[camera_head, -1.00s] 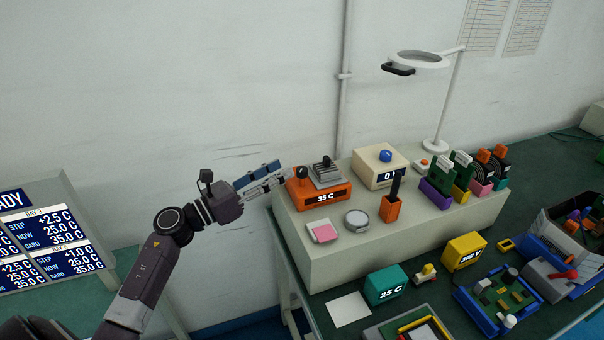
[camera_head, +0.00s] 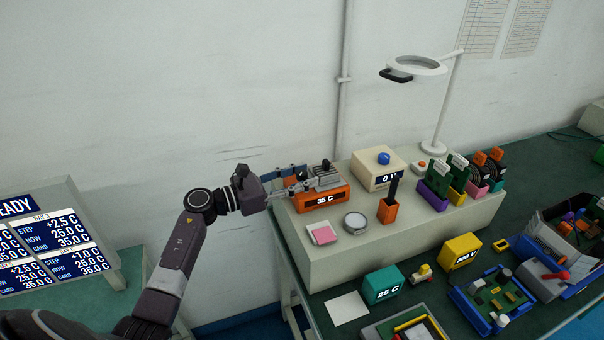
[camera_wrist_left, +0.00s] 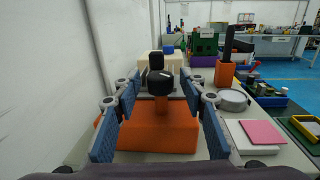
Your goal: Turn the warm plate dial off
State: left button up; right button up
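The warm plate is an orange box (camera_head: 322,200) with a "35 C" display and a grey plate (camera_head: 326,178) on top, at the left end of the raised beige shelf. Its black dial (camera_wrist_left: 159,82) stands on the orange top in the left wrist view. My left gripper (camera_head: 297,183) is at the warm plate's left end. In the left wrist view its blue-padded fingers (camera_wrist_left: 158,108) are apart, one on each side of the dial, with gaps visible. In the head view the fingers largely hide the dial. My right gripper is not in view.
A beige box with a blue knob (camera_head: 383,158) stands behind right of the warm plate. A pink pad (camera_head: 322,234), a round grey disc (camera_head: 355,222) and an orange holder (camera_head: 388,211) sit in front. The wall is close on the left.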

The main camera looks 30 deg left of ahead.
pick_arm(q)
jog(key=shift+c, duration=0.6)
grip_shut()
jog(key=shift+d+y, duration=0.1)
jog(key=shift+y, duration=0.2)
jog(key=shift+s+r+n+t+y+p, duration=0.1)
jog(key=shift+n+t+y+p, duration=0.7)
jog(key=shift+n+y+p, duration=0.25)
jog(key=n+y+p, duration=0.1)
jog(key=y+p, duration=0.1)
jog(key=n+t+y+p, duration=0.1)
jog(key=n+y+p, duration=0.1)
jog(key=y, duration=0.1)
jog(key=shift+r+t, duration=0.15)
jog(key=shift+t, duration=0.15)
jog(key=shift+f+n+y+p, duration=0.15)
jog(key=shift+n+y+p, duration=0.6)
jog(key=shift+y, duration=0.25)
jog(key=shift+f+n+y+p, duration=0.1)
jog(key=shift+n+y+p, duration=0.55)
jog(key=shift+y, duration=0.3)
